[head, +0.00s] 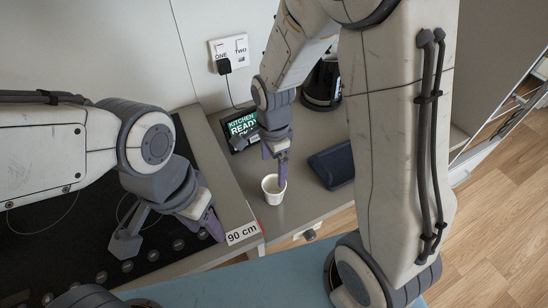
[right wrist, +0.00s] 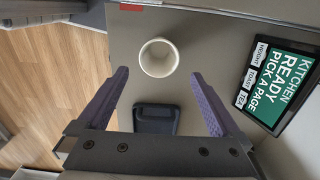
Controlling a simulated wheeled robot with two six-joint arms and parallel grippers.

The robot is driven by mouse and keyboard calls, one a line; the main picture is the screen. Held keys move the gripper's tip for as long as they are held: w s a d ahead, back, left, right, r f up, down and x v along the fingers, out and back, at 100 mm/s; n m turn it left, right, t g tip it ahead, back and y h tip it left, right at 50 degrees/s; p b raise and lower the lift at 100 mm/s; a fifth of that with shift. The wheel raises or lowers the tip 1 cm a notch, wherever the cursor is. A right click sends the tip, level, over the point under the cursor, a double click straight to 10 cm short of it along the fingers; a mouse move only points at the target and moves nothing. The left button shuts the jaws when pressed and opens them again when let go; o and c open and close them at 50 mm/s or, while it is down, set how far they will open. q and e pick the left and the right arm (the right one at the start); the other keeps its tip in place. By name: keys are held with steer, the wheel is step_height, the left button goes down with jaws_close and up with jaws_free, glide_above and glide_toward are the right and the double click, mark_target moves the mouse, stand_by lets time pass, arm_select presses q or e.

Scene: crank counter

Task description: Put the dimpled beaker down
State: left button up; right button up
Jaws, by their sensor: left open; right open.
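A white beaker (head: 271,194) stands upright on the grey counter near its front edge; it also shows in the right wrist view (right wrist: 158,58). I look into its open top, and no dimples can be made out. My right gripper (head: 276,162) is open just above and behind the beaker. In the right wrist view its two purple fingers (right wrist: 160,76) are spread, with the beaker between and just beyond the tips, clear of both. My left gripper (head: 170,233) is open and empty over the black hob.
A dark tablet-like pad (head: 332,164) lies right of the beaker. A screen reading "KITCHEN READY" (head: 240,127) and a dark kettle-like appliance (head: 321,86) stand behind.

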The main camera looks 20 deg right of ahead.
steer(key=s+a+r+n, duration=0.3)
steer(key=s+r+n, duration=0.2)
steer(key=s+n, duration=0.3)
steer(key=s+a+r+n+y, duration=0.1)
steer(key=s+a+r+n, duration=0.3)
steer(key=s+n, duration=0.5)
steer(key=r+n, duration=0.1)
steer(key=n, duration=0.5)
steer(key=shift+r, duration=0.3)
